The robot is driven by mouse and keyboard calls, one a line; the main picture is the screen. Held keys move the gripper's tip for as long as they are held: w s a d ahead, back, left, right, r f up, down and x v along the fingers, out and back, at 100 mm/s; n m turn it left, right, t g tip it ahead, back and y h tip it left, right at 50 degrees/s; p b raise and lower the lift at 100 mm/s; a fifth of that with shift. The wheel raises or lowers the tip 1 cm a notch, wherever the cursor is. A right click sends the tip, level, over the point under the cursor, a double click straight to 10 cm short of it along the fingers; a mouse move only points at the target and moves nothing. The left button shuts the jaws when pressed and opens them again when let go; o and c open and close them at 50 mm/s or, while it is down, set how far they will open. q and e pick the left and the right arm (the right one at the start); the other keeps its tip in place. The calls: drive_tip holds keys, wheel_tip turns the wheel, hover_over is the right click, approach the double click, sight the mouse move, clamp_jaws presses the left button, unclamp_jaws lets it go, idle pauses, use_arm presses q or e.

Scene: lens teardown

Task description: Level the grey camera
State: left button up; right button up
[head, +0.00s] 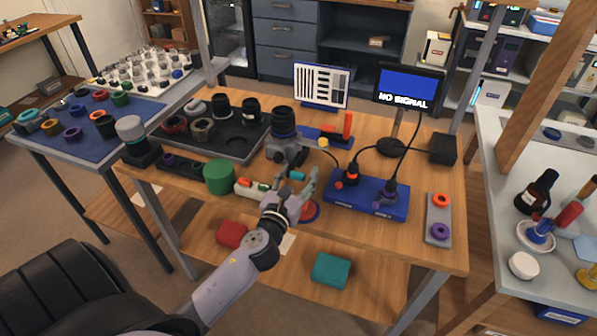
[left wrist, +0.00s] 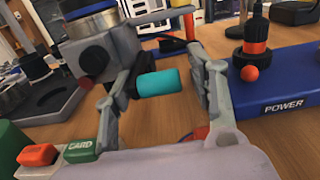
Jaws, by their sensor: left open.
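The grey camera (head: 286,152) stands on the wooden workbench with a dark, blue-ringed lens (head: 283,122) on top. It fills the upper left of the left wrist view (left wrist: 102,58). I cannot tell how far it tilts. A teal cylindrical knob (head: 298,176) sticks out from its near side. My left gripper (head: 299,186) is open in front of the camera. In the left wrist view the teal knob (left wrist: 159,83) lies between its spread fingers, with a visible gap to the right finger. My right gripper is not in view.
A blue power box (head: 367,198) with plugs and cables stands to the right. A green cylinder (head: 219,177) and a small card box with red and green pieces (head: 251,187) are to the left. A dark lens tray (head: 235,146) lies behind them. A monitor (head: 408,87) reads NO SIGNAL.

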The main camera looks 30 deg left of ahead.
use_arm(q)
drive_tip(key=shift+s, duration=0.1)
drive_tip(key=c, duration=0.6)
drive_tip(key=shift+d, duration=0.1)
clamp_jaws()
